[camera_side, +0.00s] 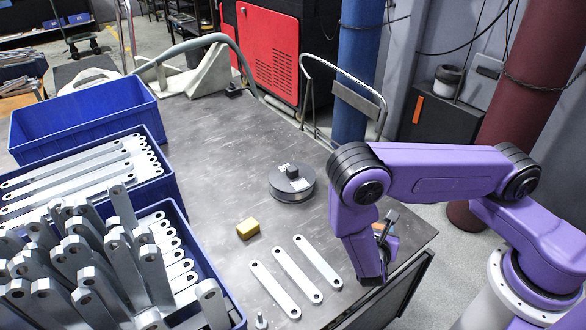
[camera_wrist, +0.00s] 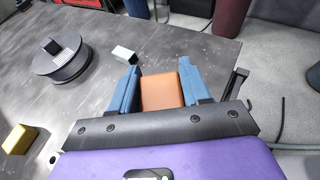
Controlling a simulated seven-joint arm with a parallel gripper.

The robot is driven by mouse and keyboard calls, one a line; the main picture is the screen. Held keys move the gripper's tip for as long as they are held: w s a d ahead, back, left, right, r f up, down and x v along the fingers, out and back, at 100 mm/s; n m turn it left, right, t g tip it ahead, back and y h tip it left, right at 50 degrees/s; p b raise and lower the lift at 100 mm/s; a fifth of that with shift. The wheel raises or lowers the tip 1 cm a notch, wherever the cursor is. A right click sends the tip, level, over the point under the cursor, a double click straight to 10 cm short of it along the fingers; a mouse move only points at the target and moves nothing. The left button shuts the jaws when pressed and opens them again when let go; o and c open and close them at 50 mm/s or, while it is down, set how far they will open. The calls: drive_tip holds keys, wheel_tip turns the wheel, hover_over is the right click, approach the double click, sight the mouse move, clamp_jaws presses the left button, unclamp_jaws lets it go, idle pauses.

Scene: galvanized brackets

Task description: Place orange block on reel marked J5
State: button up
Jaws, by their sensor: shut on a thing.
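My gripper (camera_wrist: 158,78) has its two blue fingers closed on the sides of an orange block (camera_wrist: 160,93) in the wrist view. In the side view my gripper (camera_side: 386,236) is near the table's right edge, mostly behind my arm, and only a sliver of the orange block (camera_side: 378,228) shows. A dark grey reel (camera_side: 292,190) lies flat on the table, left of my gripper and apart from it. It is also at the upper left of the wrist view (camera_wrist: 64,72). A small black block sits on its top (camera_side: 292,171). A light label shows there; I cannot read it.
A yellow block (camera_side: 248,229) and several flat metal bars (camera_side: 297,276) lie on the table (camera_side: 220,120). Blue crates (camera_side: 85,118), some holding brackets, fill the left. A pale grey block (camera_wrist: 124,54) lies between reel and gripper in the wrist view.

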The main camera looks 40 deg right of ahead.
drive_tip(key=w+d+r+n+t+y, duration=0.1)
drive_tip(key=w+r+n+t+y, duration=0.3)
drive_tip(key=w, duration=0.8)
drive_tip(key=w+d+r+n+t+y, duration=0.1)
drive_tip(key=w+r+n+y, duration=0.15)
drive_tip(key=w+r, duration=0.7)
hover_over(292, 178)
drive_tip(key=s+d, duration=0.2)
wheel_tip(292, 178, down, 7)
drive_tip(key=shift+h, duration=0.25)
drive_tip(key=w+f, duration=0.5)
drive_tip(key=shift+w, duration=0.15)
drive_tip(key=shift+w+f, duration=0.15)
drive_tip(key=shift+f, duration=1.65)
drive_tip(key=shift+f, duration=0.1)
drive_tip(key=o, duration=1.2)
drive_tip(key=shift+c, duration=0.2)
